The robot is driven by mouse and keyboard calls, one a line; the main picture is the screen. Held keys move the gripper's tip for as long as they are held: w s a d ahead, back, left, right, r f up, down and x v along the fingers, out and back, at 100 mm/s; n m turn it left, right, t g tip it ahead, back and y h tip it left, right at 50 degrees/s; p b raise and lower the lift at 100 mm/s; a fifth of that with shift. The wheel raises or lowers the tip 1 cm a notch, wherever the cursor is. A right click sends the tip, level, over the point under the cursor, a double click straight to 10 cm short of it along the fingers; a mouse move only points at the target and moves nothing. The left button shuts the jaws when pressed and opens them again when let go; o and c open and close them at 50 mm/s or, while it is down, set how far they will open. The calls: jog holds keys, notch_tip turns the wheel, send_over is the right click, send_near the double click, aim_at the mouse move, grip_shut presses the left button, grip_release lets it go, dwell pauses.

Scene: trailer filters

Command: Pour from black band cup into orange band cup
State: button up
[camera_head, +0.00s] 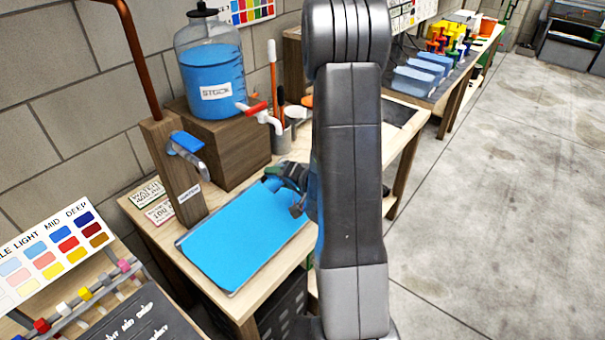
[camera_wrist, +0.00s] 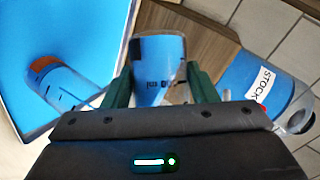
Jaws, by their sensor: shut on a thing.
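My gripper (camera_wrist: 158,85) is shut on a clear cup (camera_wrist: 155,62) holding blue liquid, with small dark lettering on its side. In the head view, my gripper (camera_head: 288,182) is above the far right end of the blue tray, partly hidden by my arm. The orange band cup (camera_wrist: 62,82) shows to the left in the wrist view, clear-walled with dark marks, against the blue tray. I cannot pick it out in the head view.
The blue tray (camera_head: 185,243) lies on the wooden bench (camera_head: 160,235). Behind it stand the STOCK jug (camera_head: 212,70) with a red-handled tap and a wooden water post (camera_head: 172,165). A pot with tools (camera_head: 282,138) is near my arm. Concrete floor (camera_head: 490,200) is clear at right.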

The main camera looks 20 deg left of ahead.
jog(key=shift+f+m+y, duration=0.15)
jog(key=shift+m+y, duration=0.15)
jog(key=shift+m, duration=0.1)
dwell(1.7)
